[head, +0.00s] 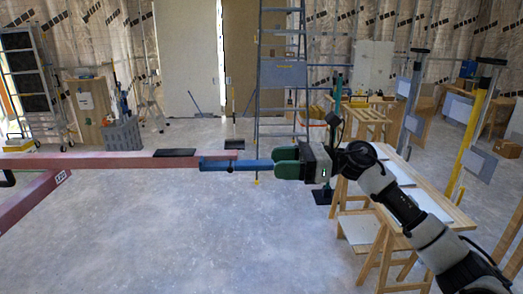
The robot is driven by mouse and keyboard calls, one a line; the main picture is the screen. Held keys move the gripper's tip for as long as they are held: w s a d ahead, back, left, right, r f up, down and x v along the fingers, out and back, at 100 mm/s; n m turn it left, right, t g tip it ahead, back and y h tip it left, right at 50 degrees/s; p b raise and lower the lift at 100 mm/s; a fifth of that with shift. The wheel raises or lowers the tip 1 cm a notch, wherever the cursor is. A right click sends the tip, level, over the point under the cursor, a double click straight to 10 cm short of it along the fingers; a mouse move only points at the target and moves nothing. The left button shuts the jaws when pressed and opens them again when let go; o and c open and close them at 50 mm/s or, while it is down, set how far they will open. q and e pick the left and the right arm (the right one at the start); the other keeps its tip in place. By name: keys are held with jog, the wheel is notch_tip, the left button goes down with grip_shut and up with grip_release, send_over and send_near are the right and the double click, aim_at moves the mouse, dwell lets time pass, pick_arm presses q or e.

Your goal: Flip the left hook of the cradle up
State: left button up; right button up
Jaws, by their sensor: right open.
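The cradle shows as a pinkish-red beam (110,162) coming in from the left, with a blue bar (240,165) reaching out at its right end. My right gripper (284,162), with green fingers, is open at the right tip of the blue bar. The tip is at or between the fingers; contact cannot be told. My left gripper is not in view.
A blue stepladder (283,75) stands behind the gripper. A wooden trestle table (410,190) with pale panels stands to the right, under my right arm. A grey crate (123,135) is at the back left. The floor (190,235) in front is clear.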

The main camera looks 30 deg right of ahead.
aim_at(261, 162)
jog(key=p+x, duration=0.1)
jog(key=x, duration=0.3)
jog(key=shift+r+p, duration=0.2)
jog(key=shift+p, duration=0.2)
jog(key=shift+w+a+f, duration=0.2)
jog(key=shift+a+f, duration=0.05)
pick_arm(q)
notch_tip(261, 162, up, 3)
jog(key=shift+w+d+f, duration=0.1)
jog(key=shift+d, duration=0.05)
pick_arm(e)
grip_shut()
